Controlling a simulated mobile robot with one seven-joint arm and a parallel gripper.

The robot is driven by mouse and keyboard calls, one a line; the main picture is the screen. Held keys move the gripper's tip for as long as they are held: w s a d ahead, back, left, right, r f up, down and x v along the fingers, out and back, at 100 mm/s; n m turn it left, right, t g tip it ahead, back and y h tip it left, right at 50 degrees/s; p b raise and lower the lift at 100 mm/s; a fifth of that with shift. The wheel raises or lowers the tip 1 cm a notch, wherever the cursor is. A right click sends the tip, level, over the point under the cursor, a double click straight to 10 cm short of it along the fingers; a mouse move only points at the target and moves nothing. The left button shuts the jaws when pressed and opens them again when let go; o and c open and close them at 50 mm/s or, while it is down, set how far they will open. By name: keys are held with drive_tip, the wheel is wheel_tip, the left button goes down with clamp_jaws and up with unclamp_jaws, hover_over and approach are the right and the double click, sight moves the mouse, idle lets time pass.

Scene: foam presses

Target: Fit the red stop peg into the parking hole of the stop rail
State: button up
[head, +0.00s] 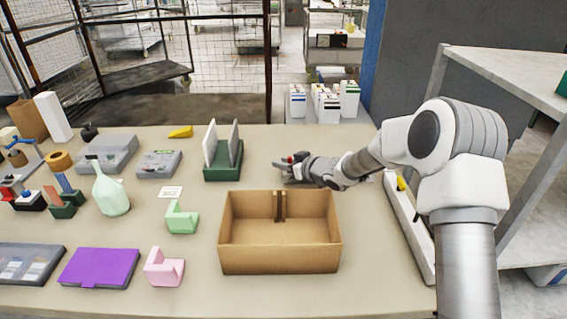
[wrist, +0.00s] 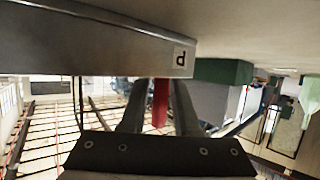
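The red stop peg (wrist: 160,103) stands between the two fingers of my gripper (wrist: 159,97) in the wrist view. The fingers close on its sides. In the head view a small red spot of the peg (head: 291,159) shows at my gripper (head: 284,170), low over the table behind the cardboard box.
An open cardboard box (head: 280,262) stands in front of my gripper. A green holder with upright panels (head: 223,173) stands to its left, also in the wrist view (wrist: 222,72). A long pale rail-like piece (head: 408,225) lies at the right table edge. Table behind my gripper is clear.

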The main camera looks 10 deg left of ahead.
drive_tip(key=shift+o, duration=0.8)
